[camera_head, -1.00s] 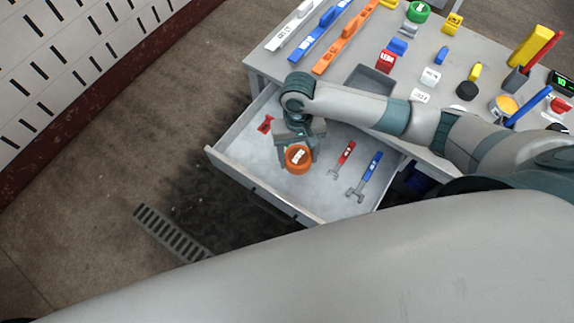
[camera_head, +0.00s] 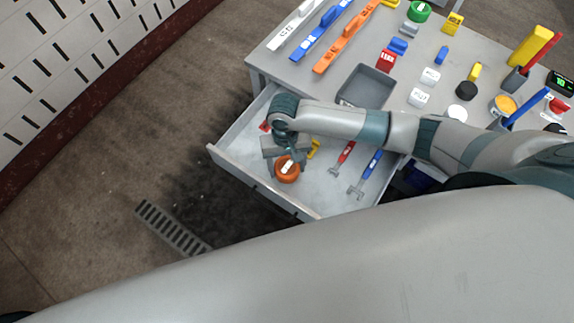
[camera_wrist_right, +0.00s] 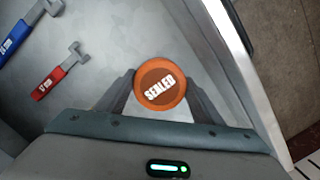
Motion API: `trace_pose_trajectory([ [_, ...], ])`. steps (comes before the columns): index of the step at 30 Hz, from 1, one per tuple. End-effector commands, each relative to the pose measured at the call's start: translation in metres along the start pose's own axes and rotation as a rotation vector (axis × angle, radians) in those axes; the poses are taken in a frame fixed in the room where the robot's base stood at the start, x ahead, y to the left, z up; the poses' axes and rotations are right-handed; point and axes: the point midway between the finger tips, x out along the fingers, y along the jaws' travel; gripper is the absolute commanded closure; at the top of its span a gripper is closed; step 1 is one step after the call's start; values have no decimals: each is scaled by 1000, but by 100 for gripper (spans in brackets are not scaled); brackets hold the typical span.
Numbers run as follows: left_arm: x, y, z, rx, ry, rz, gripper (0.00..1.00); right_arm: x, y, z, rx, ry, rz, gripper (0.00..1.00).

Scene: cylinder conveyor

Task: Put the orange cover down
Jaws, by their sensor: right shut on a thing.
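The orange cover (camera_head: 287,169) is round with a white label. In the right wrist view the cover (camera_wrist_right: 160,84) shows the word SEALED and sits between the fingertips of my right gripper. My right gripper (camera_head: 284,157) is shut on it, over the open drawer (camera_head: 231,152), near the drawer's front wall. I cannot tell whether the cover touches the drawer floor. My left gripper is not in view.
The drawer holds a red wrench (camera_head: 343,155), a blue wrench (camera_head: 369,170), a yellow piece (camera_head: 314,148) and a small red piece (camera_head: 265,126). The grey tray (camera_head: 352,96) on the table is empty. Drawer floor between cover and red wrench is mostly clear.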

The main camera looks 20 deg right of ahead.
Motion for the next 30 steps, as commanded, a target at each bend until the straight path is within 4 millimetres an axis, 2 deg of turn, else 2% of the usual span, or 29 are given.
trace_pose_trajectory([
  [3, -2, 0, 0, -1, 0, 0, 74, 6, 0, -1, -1, 0, 1, 60],
  [14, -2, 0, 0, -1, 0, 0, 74, 9, 0, -1, -1, 0, 0, 60],
  [15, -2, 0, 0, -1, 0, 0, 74, 9, 0, -1, -1, 1, 0, 34],
  [17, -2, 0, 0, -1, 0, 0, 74, 9, 0, -2, -1, 1, 0, 20],
  [30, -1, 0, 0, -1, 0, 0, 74, 5, 0, -1, -1, 1, 0, 20],
])
